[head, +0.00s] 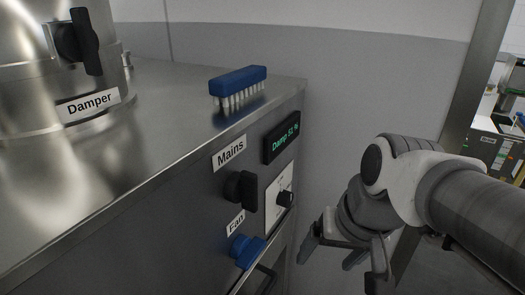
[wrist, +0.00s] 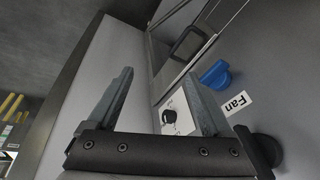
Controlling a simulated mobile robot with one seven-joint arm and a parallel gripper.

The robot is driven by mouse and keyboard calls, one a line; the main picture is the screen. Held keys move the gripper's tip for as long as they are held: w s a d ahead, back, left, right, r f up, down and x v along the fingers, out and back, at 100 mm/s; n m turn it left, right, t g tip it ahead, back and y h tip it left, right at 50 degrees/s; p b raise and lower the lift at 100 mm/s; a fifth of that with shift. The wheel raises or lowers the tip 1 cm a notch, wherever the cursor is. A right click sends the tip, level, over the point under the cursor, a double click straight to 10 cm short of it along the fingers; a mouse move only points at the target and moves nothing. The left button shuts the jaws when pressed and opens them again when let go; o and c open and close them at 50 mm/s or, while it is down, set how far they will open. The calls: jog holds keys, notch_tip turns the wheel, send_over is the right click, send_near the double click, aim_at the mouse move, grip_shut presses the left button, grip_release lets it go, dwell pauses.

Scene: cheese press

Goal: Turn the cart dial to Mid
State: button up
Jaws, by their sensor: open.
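The cart dial (head: 285,198) is a small black knob on a white plate with fine print, on the cart's dark front panel. The print and its setting are too small to read. In the wrist view the black dial (wrist: 169,116) shows beside the right finger, with the white plate partly hidden behind that finger. My gripper (head: 345,262) is open and empty, to the right of and below the dial in the head view, apart from it. Both fingers also show in the wrist view (wrist: 157,80), with nothing between them.
Near the dial are a black Mains knob (head: 241,189), a blue Fan knob (head: 246,250) and a display (head: 282,137) reading "Damp 51 %". A blue brush (head: 238,82) lies on the steel top. A Damper handle (head: 83,42) is at upper left. A grey wall stands behind.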

notch_tip(320, 180, down, 4)
jog(key=w+m+g+y, duration=0.1)
jog(key=m+g+y, duration=0.2)
jog(key=m+y, duration=0.15)
jog(key=m+t+y+b, duration=0.4)
jog(key=m+t+y, duration=0.55)
jog(key=m, duration=0.75)
send_near(291, 201)
jog(key=shift+t+h, duration=0.4)
jog(key=shift+t, duration=0.05)
jog(key=x, duration=0.6)
jog(key=s+x, duration=0.1)
jog(key=x, duration=0.2)
jog(key=shift+w+a+r, duration=0.15)
jog(key=shift+a+r, duration=0.1)
jog(key=shift+a, duration=0.2)
grip_shut()
